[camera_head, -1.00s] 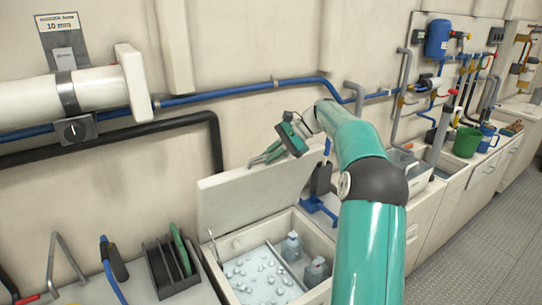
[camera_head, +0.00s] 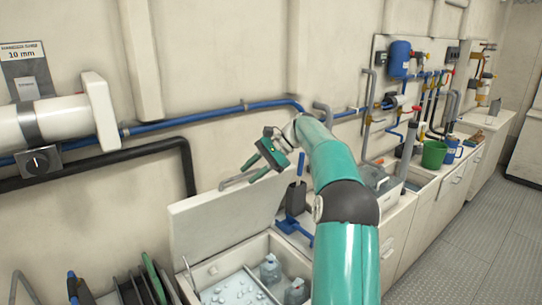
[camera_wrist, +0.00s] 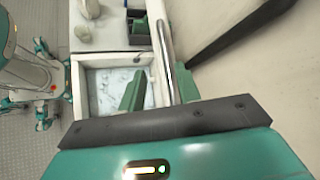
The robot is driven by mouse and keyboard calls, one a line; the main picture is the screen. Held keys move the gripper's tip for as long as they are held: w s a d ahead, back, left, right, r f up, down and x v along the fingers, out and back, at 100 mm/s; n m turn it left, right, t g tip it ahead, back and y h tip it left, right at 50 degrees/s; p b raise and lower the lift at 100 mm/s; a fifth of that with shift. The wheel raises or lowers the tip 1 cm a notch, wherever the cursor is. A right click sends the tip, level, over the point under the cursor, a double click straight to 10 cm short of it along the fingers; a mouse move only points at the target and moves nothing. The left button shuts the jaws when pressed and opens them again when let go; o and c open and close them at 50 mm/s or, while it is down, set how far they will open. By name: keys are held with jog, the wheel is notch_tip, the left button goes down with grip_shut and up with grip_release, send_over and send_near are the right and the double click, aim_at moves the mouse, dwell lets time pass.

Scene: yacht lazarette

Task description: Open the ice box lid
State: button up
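The ice box (camera_head: 208,291) has its white lid (camera_head: 225,222) raised, standing up along the wall side of the opening. Ice and two clear bottles show inside. My gripper (camera_head: 243,175) is at the lid's upper edge, fingers pointing left. In the wrist view its two green fingers (camera_wrist: 160,88) are spread apart, one on each side of the lid's edge (camera_wrist: 166,55). I cannot tell whether either finger touches the lid. The ice box interior also shows there, left of the lid.
A blue pipe (camera_head: 200,114) and a black pipe (camera_head: 90,160) run along the wall behind the lid. A black rack (camera_head: 135,288) stands left of the ice box. A blue fixture (camera_head: 290,225) is to its right. Open grated floor (camera_head: 470,230) lies right of the counters.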

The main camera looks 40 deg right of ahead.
jog(key=v, duration=1)
jog(key=shift+s+d+r, duration=0.1)
jog(key=shift+r, duration=0.05)
jog(key=shift+c, duration=0.2)
